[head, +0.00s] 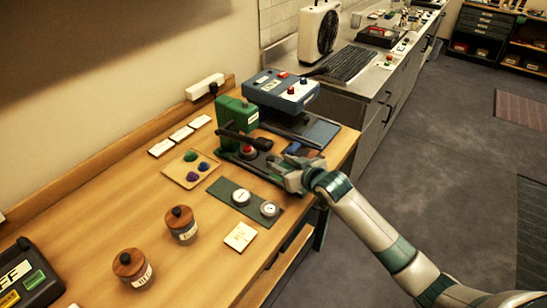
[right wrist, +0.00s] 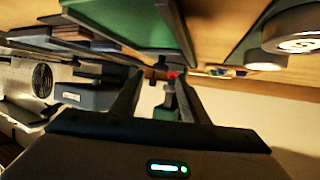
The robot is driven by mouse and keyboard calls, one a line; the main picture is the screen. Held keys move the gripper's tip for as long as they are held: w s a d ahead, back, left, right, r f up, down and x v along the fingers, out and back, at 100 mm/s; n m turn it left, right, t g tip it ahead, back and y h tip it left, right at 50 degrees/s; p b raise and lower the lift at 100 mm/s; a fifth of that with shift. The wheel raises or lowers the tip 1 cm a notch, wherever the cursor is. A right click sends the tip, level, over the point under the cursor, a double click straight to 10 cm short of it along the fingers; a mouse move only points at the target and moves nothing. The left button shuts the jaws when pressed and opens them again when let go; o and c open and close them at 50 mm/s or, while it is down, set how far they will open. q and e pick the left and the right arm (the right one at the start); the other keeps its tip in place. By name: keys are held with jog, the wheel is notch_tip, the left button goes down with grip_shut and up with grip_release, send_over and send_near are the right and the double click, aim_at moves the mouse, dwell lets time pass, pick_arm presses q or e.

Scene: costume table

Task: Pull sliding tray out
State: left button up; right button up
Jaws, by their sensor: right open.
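The green hand press (head: 236,122) with a black lever and red button (head: 248,150) stands near the back of the wooden table. A dark green flat plate (head: 222,188) with two round pale discs lies in front of it. I cannot tell for sure which flat part is the sliding tray. My right gripper (head: 280,168) is over the table's right edge, open and seemingly empty, close to the press base, which it partly hides. In the right wrist view its two fingers (right wrist: 155,92) are apart, with the red button (right wrist: 172,74) between them. My left gripper is not in view.
A blue machine (head: 282,88) with a dark base plate stands behind the green press. The floor (head: 430,150) at right is open.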

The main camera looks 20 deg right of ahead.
aim_at(271, 158)
jog(key=shift+p+x, duration=0.4)
jog(key=shift+x, duration=2.15)
grip_shut()
